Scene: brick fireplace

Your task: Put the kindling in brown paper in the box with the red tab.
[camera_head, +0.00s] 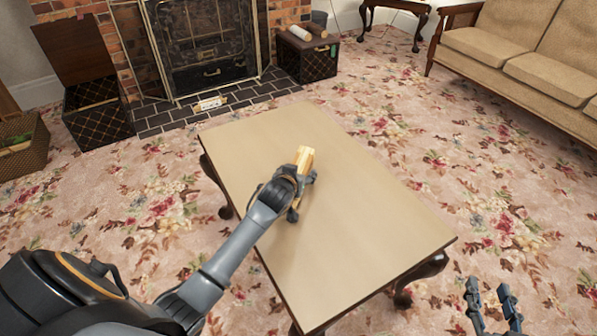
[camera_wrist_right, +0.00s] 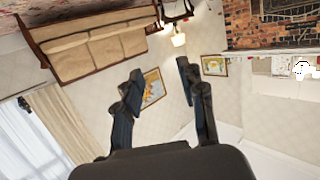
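A pale yellow kindling bundle (camera_head: 305,157) is at my left gripper (camera_head: 302,196), over the middle of the low table (camera_head: 360,215). The gripper covers most of the bundle; its wrapping is largely hidden. I cannot tell whether the fingers are closed on it or only around it, or whether it touches the table. My right gripper (camera_head: 491,300) is open and empty, over the carpet right of the table; its spread fingers show in the right wrist view (camera_wrist_right: 160,85). An open dark box (camera_head: 98,122) stands left of the fireplace, with a small red mark (camera_head: 80,16) on its raised lid.
Another dark box (camera_head: 318,62), closed, with a green tab and rolls or logs on top, stands right of the fireplace (camera_head: 205,45). A small pale packet (camera_head: 210,104) lies on the dark hearth. A basket (camera_head: 22,155) is at far left. Carpet separates table and hearth.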

